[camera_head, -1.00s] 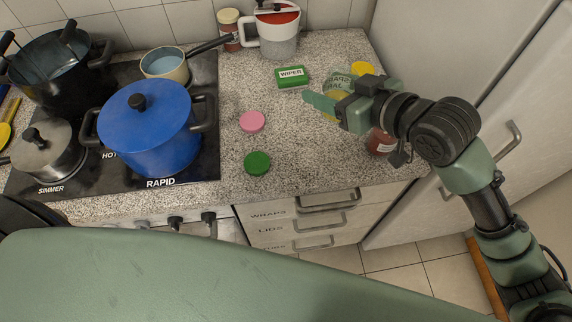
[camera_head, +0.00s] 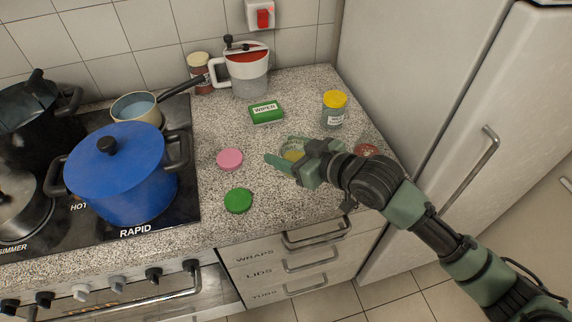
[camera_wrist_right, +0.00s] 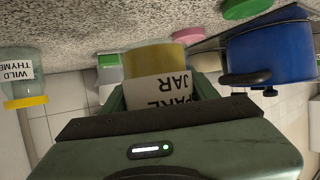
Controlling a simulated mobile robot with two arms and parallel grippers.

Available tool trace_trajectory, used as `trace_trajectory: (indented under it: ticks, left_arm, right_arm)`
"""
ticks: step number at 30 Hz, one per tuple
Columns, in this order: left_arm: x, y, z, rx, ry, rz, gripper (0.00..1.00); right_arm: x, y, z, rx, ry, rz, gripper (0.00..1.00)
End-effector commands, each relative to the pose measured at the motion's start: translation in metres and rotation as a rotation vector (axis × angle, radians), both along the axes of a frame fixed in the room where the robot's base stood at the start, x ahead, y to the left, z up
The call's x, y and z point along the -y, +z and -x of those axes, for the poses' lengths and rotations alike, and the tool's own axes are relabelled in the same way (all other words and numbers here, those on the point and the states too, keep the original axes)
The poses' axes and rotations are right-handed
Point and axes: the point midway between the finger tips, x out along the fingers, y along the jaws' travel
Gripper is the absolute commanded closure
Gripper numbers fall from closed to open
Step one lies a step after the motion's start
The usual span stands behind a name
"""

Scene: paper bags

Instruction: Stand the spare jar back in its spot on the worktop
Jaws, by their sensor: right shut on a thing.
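My right gripper (camera_head: 288,160) is shut on the spare jar, which has a white label and a yellow part below it. In the right wrist view the spare jar (camera_wrist_right: 152,60) sits between the jaws, its label partly hidden by the gripper. In the head view only a little of the spare jar (camera_head: 293,155) shows past the fingers. It is over the worktop (camera_head: 205,125), right of the pink lid (camera_head: 230,158). I cannot tell whether its base touches the surface. My left gripper is not in view.
A wild thyme jar (camera_head: 333,112) stands behind my right gripper. A red-topped jar (camera_head: 367,150) is partly hidden by my arm. A green wiper box (camera_head: 266,112), a green lid (camera_head: 238,200) and a blue pot (camera_head: 120,180) are nearby. A fridge bounds the right side.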

Motion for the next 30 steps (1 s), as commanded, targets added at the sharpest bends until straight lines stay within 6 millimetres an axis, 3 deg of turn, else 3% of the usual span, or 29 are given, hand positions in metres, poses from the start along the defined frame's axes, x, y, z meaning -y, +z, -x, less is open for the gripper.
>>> trace_trajectory:
  ticks: [12, 25, 26, 28, 30]
  left_arm:
    - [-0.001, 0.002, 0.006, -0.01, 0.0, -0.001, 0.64]
    - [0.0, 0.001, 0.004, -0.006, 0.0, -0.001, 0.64]
    - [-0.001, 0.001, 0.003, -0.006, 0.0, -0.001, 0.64]
    - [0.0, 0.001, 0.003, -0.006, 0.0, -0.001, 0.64]
    - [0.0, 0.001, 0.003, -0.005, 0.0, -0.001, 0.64]
  right_arm:
    - [-0.001, -0.048, 0.0, 0.001, 0.0, -0.002, 0.95]
    - [-0.001, -0.056, 0.0, 0.003, 0.0, -0.002, 0.95]
    - [0.0, -0.057, 0.0, 0.001, 0.0, 0.0, 0.38]
    - [0.0, -0.057, 0.0, 0.001, 0.0, 0.0, 0.19]
    - [0.0, -0.057, 0.0, 0.001, 0.0, 0.0, 0.19]
